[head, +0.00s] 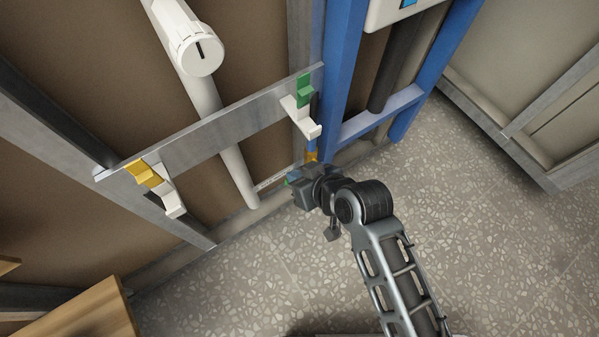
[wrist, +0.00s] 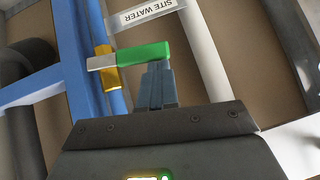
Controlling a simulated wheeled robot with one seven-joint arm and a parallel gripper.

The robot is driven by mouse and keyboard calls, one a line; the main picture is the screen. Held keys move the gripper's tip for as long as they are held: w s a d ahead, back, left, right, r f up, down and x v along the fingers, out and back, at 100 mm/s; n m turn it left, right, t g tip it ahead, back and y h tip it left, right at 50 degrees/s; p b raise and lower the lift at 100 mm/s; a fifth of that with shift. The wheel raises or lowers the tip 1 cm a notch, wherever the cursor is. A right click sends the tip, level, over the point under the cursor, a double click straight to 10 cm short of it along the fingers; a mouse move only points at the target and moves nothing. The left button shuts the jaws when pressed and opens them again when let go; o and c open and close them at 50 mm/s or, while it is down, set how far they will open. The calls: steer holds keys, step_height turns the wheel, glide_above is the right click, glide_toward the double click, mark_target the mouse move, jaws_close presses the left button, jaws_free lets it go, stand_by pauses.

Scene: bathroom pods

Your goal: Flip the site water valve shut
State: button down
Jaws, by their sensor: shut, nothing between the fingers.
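The site water valve has a brass body (wrist: 106,68) on a blue pipe and a green lever (wrist: 143,53) with a pale grey end at the pivot. In the wrist view the lever lies roughly crosswise to the pipe. A label reading SITE WATER (wrist: 142,14) is beside it, upside down. My gripper (wrist: 154,68) is shut and empty, its fingertips right at the lever's edge; I cannot tell whether they touch. In the head view my gripper (head: 297,180) is low by the wall and hides most of the valve; the brass part (head: 311,155) shows above it.
A metal rail (head: 210,130) above carries a green-tabbed white hook (head: 301,115) and a yellow-tabbed one (head: 160,186). A white pipe (head: 236,170) and a blue frame (head: 340,80) flank the valve. A wooden block (head: 95,312) is lower left. The speckled floor (head: 480,210) is clear.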

stand_by(0.3)
steer(key=shift+s+a+f+h+p, duration=0.15)
steer(key=shift+a+f+h+p, duration=0.05)
steer(key=shift+f+p, duration=0.25)
steer(key=shift+s+a+f+h+p, duration=0.1)
steer(key=shift+a+f+h+p, duration=0.1)
steer(key=shift+f+p, duration=0.25)
steer(key=shift+r, duration=0.1)
steer(key=shift+r, duration=0.1)
steer(key=w+a+r+p+v, duration=0.1)
steer(key=a+r+p+v, duration=0.1)
steer(key=p+v, duration=0.6)
steer(key=v, duration=0.5)
steer(key=shift+r, duration=0.45)
